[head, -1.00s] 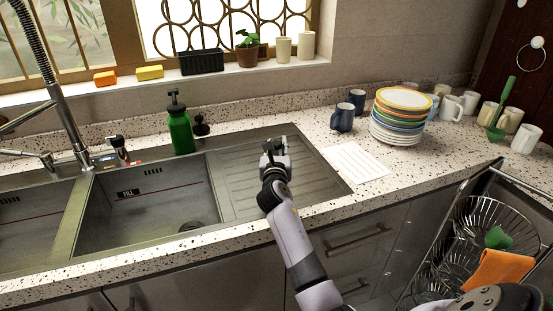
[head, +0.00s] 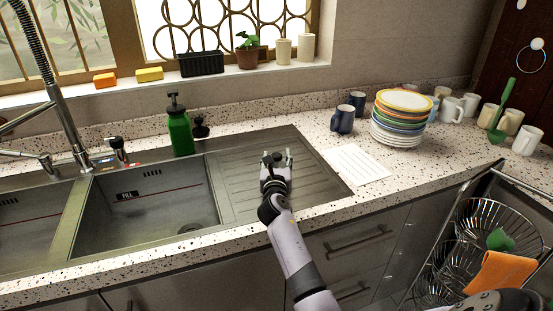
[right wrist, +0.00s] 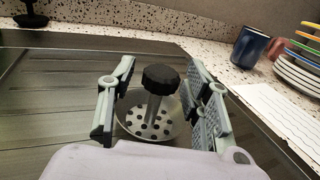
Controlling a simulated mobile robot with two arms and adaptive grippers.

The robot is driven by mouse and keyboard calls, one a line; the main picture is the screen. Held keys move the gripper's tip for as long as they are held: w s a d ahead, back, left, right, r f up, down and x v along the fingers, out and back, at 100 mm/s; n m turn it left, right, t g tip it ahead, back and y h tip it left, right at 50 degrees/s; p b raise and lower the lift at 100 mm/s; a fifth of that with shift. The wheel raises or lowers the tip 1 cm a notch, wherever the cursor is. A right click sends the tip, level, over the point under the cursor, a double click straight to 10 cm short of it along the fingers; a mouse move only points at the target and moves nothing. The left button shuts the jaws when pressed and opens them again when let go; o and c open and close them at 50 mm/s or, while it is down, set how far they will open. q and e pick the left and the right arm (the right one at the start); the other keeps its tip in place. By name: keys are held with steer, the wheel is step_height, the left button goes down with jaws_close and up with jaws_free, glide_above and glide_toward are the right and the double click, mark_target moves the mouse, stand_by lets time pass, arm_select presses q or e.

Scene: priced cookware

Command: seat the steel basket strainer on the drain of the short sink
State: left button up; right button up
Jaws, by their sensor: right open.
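The steel basket strainer (right wrist: 150,120) stands upright on the ribbed drainboard in the right wrist view, a perforated bowl with a post and black knob (right wrist: 160,78). In the head view its dark knob (head: 278,157) shows between my fingers. My right gripper (head: 277,158) is open, with one finger on each side of the strainer; it also shows in the right wrist view (right wrist: 160,105). A drain (head: 190,228) shows at the near right of the middle basin (head: 150,205), partly cut off by the basin's front edge. My left gripper is not in view.
The ribbed drainboard (head: 320,180) lies right of the basin. A green soap bottle (head: 180,132) and black stopper (head: 200,128) stand behind. A paper sheet (head: 357,164), blue mugs (head: 343,120) and stacked plates (head: 398,125) are to the right. A tall faucet (head: 70,135) rises at left.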

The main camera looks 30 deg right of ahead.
steer(key=shift+s+b, duration=0.1)
steer(key=shift+b, duration=0.25)
steer(key=v, duration=1.7)
steer(key=shift+s+d, duration=0.25)
steer(key=shift+s, duration=0.1)
